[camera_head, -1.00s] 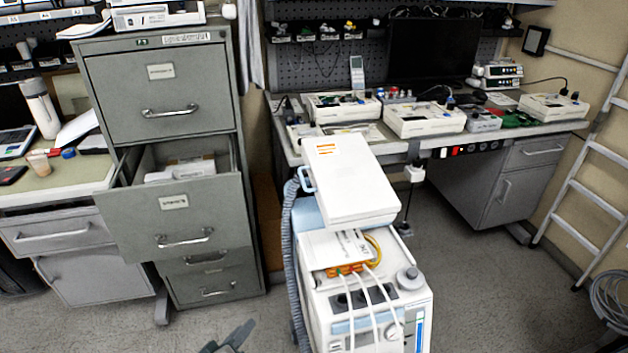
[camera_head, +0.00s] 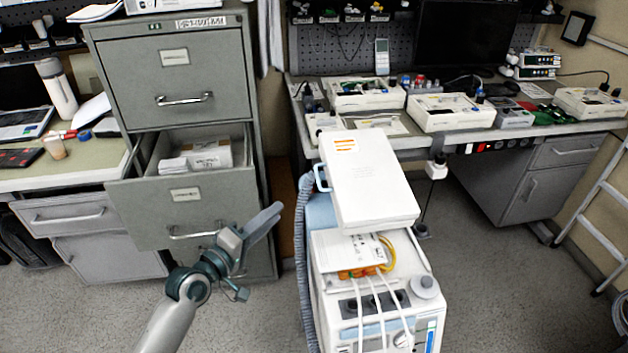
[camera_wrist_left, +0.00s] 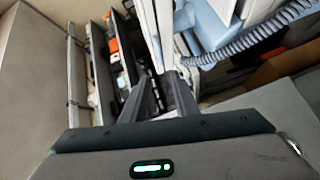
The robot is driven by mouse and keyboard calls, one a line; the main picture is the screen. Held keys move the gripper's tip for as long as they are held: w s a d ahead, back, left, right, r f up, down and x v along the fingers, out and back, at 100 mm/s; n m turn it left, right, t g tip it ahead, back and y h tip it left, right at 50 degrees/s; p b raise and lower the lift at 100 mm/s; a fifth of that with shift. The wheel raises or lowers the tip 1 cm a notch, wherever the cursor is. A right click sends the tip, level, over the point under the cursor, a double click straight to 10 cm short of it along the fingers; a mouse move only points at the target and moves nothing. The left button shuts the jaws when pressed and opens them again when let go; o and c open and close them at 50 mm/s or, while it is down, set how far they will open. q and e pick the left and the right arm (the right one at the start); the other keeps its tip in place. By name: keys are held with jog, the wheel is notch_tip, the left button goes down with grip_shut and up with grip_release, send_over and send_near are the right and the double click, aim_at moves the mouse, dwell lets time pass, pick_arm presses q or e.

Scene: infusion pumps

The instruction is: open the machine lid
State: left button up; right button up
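The white machine (camera_head: 375,290) stands in the middle of the head view. Its lid (camera_head: 368,185) is a thick white slab with orange markings, lying tilted on top. A light-blue handle (camera_head: 320,178) sticks out from the lid's upper left side. My left gripper (camera_head: 272,215) is left of the machine, apart from it and lower than the handle. In the left wrist view its two dark fingers (camera_wrist_left: 160,90) show a narrow gap with nothing held between them. White and pale-blue machine parts appear beyond the fingertips. My right gripper is not in view.
A grey filing cabinet (camera_head: 178,75) with an open drawer (camera_head: 180,210) stands close behind my left arm. A ribbed grey hose (camera_head: 303,265) runs down the machine's left side. A workbench with several white devices (camera_head: 450,112) is behind. Floor is clear right of the machine.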

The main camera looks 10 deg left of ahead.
pick_arm(q)
jog(key=p+x, duration=0.2)
jog(key=x, duration=1.5)
jog(key=shift+p, duration=0.4)
grip_shut()
dwell(0.8)
